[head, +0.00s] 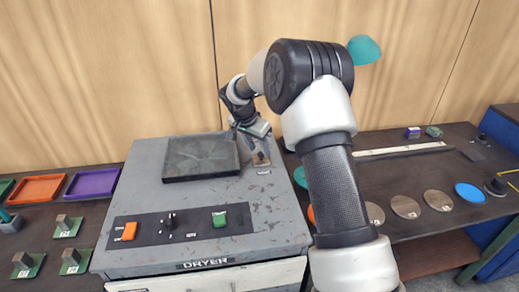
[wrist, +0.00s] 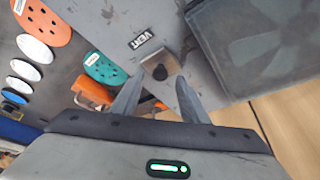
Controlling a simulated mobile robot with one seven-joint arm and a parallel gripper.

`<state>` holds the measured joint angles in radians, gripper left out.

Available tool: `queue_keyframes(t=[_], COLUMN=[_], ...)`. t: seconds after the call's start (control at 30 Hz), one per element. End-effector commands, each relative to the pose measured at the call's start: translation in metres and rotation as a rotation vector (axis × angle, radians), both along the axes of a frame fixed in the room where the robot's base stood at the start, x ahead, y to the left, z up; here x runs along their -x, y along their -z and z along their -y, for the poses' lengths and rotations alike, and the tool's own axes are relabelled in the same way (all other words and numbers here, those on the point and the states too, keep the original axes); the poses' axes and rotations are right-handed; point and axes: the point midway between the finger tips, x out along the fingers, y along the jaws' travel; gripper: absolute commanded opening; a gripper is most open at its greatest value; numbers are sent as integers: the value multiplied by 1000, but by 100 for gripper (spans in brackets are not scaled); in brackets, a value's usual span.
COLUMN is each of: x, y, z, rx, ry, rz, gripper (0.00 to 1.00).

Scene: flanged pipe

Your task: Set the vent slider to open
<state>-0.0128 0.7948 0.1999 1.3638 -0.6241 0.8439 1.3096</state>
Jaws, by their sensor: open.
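The vent slider is on the right side of the grey dryer top (head: 150,185). Its metal plate (head: 262,159) shows just below my gripper in the head view. In the wrist view, a small dark knob (wrist: 159,73) sits on the vent's plate, near a "VENT" label (wrist: 141,39). My gripper (wrist: 161,80) is open, and its two fingers appear on either side of the knob. I cannot tell how far the fingertips are above it. In the head view my gripper (head: 257,134) hangs over the back right of the dryer and partly hides the slider.
A dark fan-grille panel (head: 201,158) lies left of the slider. Trays stand left; several discs (head: 405,207) lie on the right table.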

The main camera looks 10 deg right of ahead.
Motion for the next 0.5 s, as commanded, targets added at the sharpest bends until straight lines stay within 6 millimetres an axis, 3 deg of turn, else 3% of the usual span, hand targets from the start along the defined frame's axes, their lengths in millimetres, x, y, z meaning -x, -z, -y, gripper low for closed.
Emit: queue_keyframes(t=[0.2,0.5], x=[-5,-6], y=[16,19], z=[5,6], rx=[-1,-1], ry=[2,1], rz=[1,1], gripper=[40,40])
